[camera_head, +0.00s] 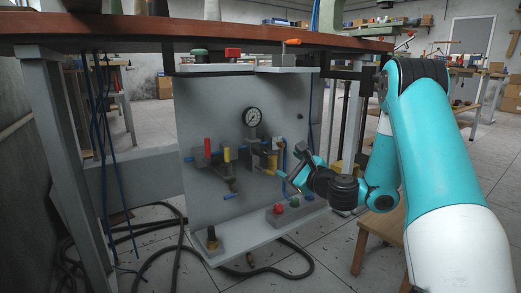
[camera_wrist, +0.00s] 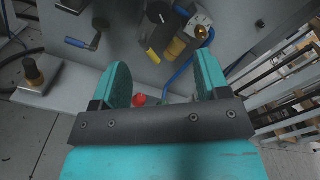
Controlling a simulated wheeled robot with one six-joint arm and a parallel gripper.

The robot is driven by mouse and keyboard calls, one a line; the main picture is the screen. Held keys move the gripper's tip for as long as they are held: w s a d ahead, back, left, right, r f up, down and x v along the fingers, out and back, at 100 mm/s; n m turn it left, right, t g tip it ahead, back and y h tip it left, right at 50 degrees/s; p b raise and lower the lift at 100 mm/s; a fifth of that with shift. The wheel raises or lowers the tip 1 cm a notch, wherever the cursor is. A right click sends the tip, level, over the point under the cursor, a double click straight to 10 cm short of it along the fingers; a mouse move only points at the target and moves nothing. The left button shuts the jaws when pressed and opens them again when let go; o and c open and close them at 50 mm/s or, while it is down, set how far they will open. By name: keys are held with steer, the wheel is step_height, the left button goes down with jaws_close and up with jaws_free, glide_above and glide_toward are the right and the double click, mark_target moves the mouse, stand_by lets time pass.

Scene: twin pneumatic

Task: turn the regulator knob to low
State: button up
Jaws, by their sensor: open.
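A grey upright panel (camera_head: 215,110) carries the pneumatic parts under the wooden bench top. A round white gauge (camera_head: 253,117) sits at its upper middle. In the wrist view a dark round knob (camera_wrist: 158,12) is at the top, beside a white marked plate (camera_wrist: 198,18) with a brass knob (camera_wrist: 203,34). I cannot tell for sure which is the regulator knob, nor read its setting. My gripper (camera_head: 300,168) is in front of the panel's right part. In the wrist view my gripper (camera_wrist: 164,78) is open and empty, its fingers apart from these parts.
A red button (camera_head: 278,209) and a green button (camera_head: 294,202) sit on a box on the lower ledge (camera_head: 250,235). Red and yellow handles (camera_head: 207,146) stand out at left. A blue hose (camera_wrist: 178,75) runs beside my fingers. Black hoses (camera_head: 170,207) lie on the floor.

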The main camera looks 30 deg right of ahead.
mark_target(263, 152)
steer(key=w+p, duration=0.8)
steer(key=w, duration=0.1)
steer(key=w+p, duration=0.5)
steer(key=shift+a, duration=0.4)
steer(key=shift+w, duration=0.65)
steer(key=c, duration=0.9)
steer(key=shift+c, duration=0.2)
